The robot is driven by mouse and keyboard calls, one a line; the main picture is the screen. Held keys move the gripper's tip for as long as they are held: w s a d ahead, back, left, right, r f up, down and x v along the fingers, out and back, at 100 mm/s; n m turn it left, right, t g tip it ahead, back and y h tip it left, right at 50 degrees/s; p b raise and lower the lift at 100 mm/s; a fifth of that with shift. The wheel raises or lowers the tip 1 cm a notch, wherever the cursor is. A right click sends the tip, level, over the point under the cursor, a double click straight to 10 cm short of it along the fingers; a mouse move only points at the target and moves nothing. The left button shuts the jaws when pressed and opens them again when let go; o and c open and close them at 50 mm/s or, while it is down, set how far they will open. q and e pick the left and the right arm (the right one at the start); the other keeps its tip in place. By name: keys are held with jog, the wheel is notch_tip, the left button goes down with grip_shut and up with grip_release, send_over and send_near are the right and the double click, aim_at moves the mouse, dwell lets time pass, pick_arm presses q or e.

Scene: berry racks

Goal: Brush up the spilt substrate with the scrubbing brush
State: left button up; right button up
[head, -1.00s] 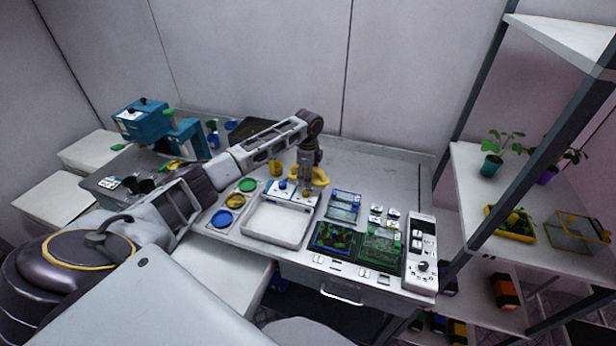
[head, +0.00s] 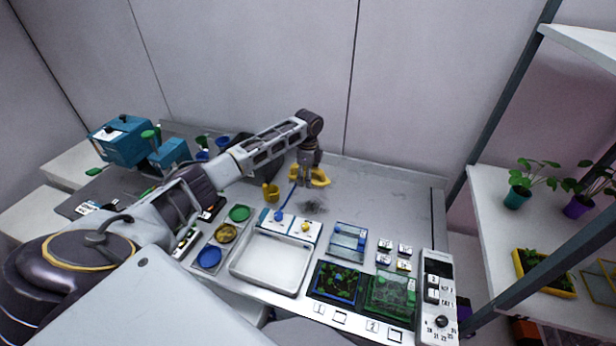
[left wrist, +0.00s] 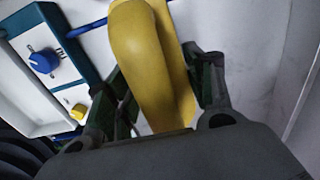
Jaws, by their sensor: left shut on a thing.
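My left gripper (head: 309,186) is shut on the yellow scrubbing brush (head: 321,179) over the back middle of the bench. In the left wrist view the brush's smooth yellow body (left wrist: 150,60) lies between the two fingers (left wrist: 162,100); its bristles are not visible. The spilt substrate (head: 313,206) is a dark grey smudge on the bench, just in front of the gripper in the head view. I cannot tell whether the brush touches the bench. My right gripper is not in view.
A white device with a blue knob (head: 279,216) stands in front of the smudge, with a white tray (head: 238,268) before it. Planted trays (head: 336,297) sit front right. The bench's back right (head: 385,195) is clear.

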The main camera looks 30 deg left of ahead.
pick_arm(q)
jog(key=shift+w+r, duration=0.1)
dwell(0.4)
jog(key=shift+f, duration=1.05)
jog(key=shift+f+b, duration=1.95)
jog(key=shift+b, duration=0.3)
jog(key=shift+f, duration=0.9)
